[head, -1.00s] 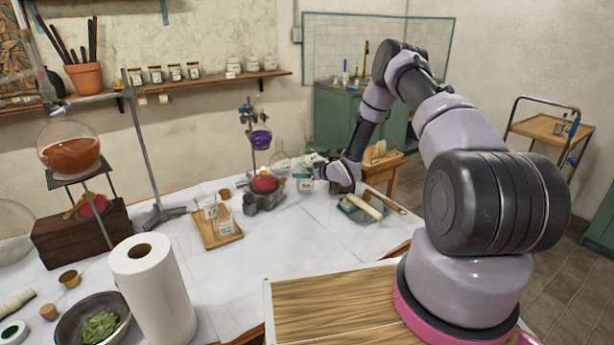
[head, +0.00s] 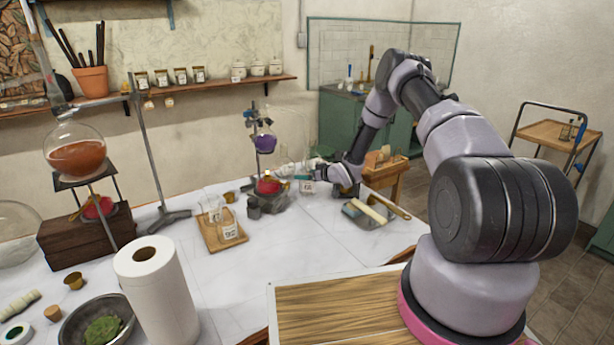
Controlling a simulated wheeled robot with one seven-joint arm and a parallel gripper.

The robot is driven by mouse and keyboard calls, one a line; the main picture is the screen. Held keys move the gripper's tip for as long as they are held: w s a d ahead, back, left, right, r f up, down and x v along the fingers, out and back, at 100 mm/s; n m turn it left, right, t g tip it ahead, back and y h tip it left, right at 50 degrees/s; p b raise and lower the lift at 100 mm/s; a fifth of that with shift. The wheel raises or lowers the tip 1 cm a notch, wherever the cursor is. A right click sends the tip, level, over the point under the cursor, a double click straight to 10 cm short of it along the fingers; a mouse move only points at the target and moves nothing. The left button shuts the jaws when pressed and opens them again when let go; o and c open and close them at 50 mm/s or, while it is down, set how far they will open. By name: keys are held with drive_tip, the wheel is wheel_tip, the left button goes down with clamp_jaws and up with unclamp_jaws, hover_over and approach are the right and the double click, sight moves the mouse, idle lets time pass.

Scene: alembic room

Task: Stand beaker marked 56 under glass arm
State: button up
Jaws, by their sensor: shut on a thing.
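A small clear beaker (head: 307,186) with a white label stands on or just above the white bench, right of the red-based burner. Its number is too small to read. My gripper (head: 318,181) reaches in from the right and is shut on this beaker; the fingers are hard to make out. A purple flask (head: 265,143) hangs on a stand left of it. Faint clear glass (head: 284,164) shows between flask and gripper and may be the glass arm; its end is unclear. Two more labelled beakers (head: 229,230) stand on a wooden tray (head: 214,239) to the left.
A paper towel roll (head: 152,290) and an orange flask (head: 76,157) on a tripod stand at left. The front middle bench is clear.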

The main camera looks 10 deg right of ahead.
drive_tip(key=shift+f, duration=0.4)
idle(0.3)
drive_tip(key=o, duration=1.2)
drive_tip(key=shift+c, duration=0.2)
drive_tip(key=shift+s+d, duration=0.1)
drive_tip(key=shift+s+d, duration=0.85)
drive_tip(key=shift+s, duration=0.55)
drive_tip(key=shift+s+d, duration=0.85)
drive_tip(key=shift+s, duration=0.55)
drive_tip(key=shift+s+d, duration=0.85)
drive_tip(key=shift+s, duration=0.55)
